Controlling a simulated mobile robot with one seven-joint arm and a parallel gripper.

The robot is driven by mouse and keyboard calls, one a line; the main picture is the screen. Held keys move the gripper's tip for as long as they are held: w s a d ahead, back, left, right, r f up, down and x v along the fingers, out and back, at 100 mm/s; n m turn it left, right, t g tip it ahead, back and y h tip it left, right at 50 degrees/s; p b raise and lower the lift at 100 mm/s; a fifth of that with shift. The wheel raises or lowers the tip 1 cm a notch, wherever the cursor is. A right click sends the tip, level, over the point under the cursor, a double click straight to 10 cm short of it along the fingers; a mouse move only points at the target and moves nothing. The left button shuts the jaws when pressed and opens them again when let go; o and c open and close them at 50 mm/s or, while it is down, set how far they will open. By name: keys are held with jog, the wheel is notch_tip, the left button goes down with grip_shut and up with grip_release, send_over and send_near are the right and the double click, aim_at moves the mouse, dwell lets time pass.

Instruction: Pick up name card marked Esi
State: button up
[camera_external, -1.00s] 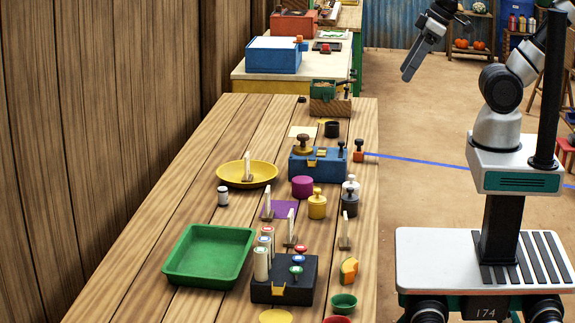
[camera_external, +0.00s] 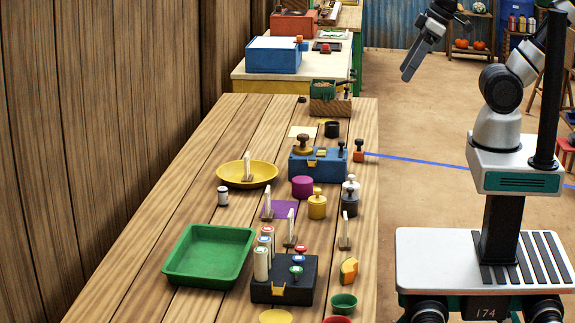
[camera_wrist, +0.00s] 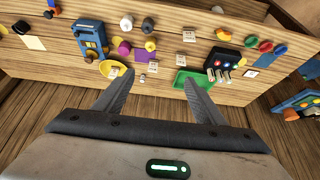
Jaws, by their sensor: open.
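Several white name cards in small brown stands are on the wooden table. In the external view one card (camera_external: 247,167) stands in a yellow dish (camera_external: 263,181), one (camera_external: 268,204) stands on a purple mat, one (camera_external: 290,227) is near the middle, and one (camera_external: 345,230) is near the right edge. They appear nearly edge-on there. In the wrist view, cards (camera_wrist: 188,36) face the camera, but their writing is too small to read, so I cannot tell which is Esi. My gripper (camera_wrist: 159,78) is open and empty, high and to the right of the table (camera_external: 411,66), far from the cards.
A green tray (camera_external: 172,272), a black block with bottles and knobs (camera_external: 282,292), a blue block (camera_external: 318,167) and several weights (camera_external: 317,206) crowd the table. A wooden wall borders its left side. Open floor lies to its right.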

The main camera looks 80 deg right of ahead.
jog(key=w+a+f+g+b, duration=0.1)
jog(key=w+a+f+b, duration=0.15)
jog(key=w, duration=0.45)
jog(key=w+a+f+g+b, duration=0.1)
jog(key=w+f+b, duration=0.25)
jog(key=w, duration=0.25)
jog(key=g+b, duration=0.4)
jog(key=b, duration=0.4)
send_over(290, 230)
jog(key=w+d, duration=0.1)
jog(key=d, duration=0.2)
notch_tip(290, 230, down, 18)
jog(key=shift+m, duration=0.3)
notch_tip(290, 230, down, 12)
jog(key=shift+r+b, duration=0.15)
jog(key=shift+b, duration=0.85)
jog(key=shift+s+a+f+b, duration=0.1)
jog(key=shift+s+f+b, duration=0.1)
jog(key=shift+f, duration=0.8)
jog(key=shift+s+a+f+b, duration=0.1)
jog(key=shift+f+b, duration=0.15)
jog(key=shift+f, duration=0.8)
jog(key=shift+s+f+b, duration=0.1)
jog(key=shift+f+b, duration=0.1)
jog(key=shift+f, duration=0.8)
jog(key=c, duration=1.2)
jog(key=shift+o, duration=0.2)
jog(key=shift+r, duration=0.1)
